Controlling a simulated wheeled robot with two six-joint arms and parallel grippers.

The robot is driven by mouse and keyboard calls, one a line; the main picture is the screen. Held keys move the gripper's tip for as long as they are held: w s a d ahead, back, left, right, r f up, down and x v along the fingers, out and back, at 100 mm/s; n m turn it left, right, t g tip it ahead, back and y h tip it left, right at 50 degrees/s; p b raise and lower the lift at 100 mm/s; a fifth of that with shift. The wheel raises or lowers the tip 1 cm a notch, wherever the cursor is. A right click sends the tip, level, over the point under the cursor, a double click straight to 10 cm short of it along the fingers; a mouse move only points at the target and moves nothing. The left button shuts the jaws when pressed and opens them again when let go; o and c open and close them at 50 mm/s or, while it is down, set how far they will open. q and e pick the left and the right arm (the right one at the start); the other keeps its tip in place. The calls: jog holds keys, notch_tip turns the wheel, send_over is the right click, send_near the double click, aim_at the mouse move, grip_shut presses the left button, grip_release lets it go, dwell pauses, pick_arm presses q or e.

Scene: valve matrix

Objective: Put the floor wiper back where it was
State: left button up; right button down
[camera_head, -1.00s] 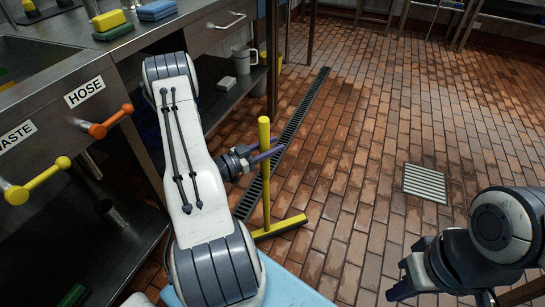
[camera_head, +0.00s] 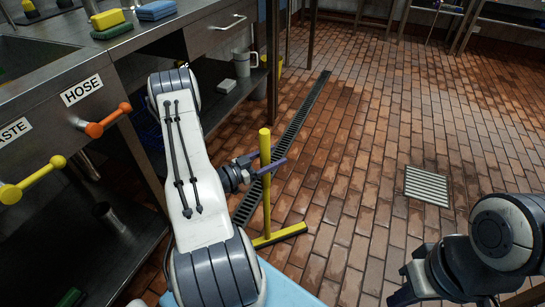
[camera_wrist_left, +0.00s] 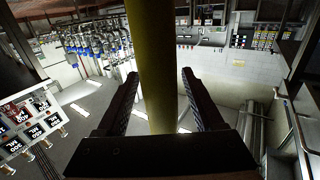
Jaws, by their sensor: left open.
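The floor wiper (camera_head: 265,195) is a yellow pole on a yellow crosspiece with a dark edge. It stands nearly upright on the brick floor, close to the drain channel. My left gripper (camera_head: 268,167) is at the upper part of the pole. In the left wrist view the yellow pole (camera_wrist_left: 155,60) stands between the two dark fingers of my open left gripper (camera_wrist_left: 158,80), with a gap visible on each side. My right gripper (camera_head: 440,290) is at the lower right, away from the wiper; its fingertips are not clearly shown.
A steel counter (camera_head: 205,48) with an orange HOSE handle (camera_head: 107,120) and a yellow handle (camera_head: 35,180) runs along the left. A long drain grate (camera_head: 300,125) and a square grate (camera_head: 427,185) are set in the floor. The floor at centre right is clear.

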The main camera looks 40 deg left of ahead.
pick_arm(q)
jog(key=p+v, duration=0.2)
jog(key=v, duration=1)
jog(key=shift+r, duration=0.2)
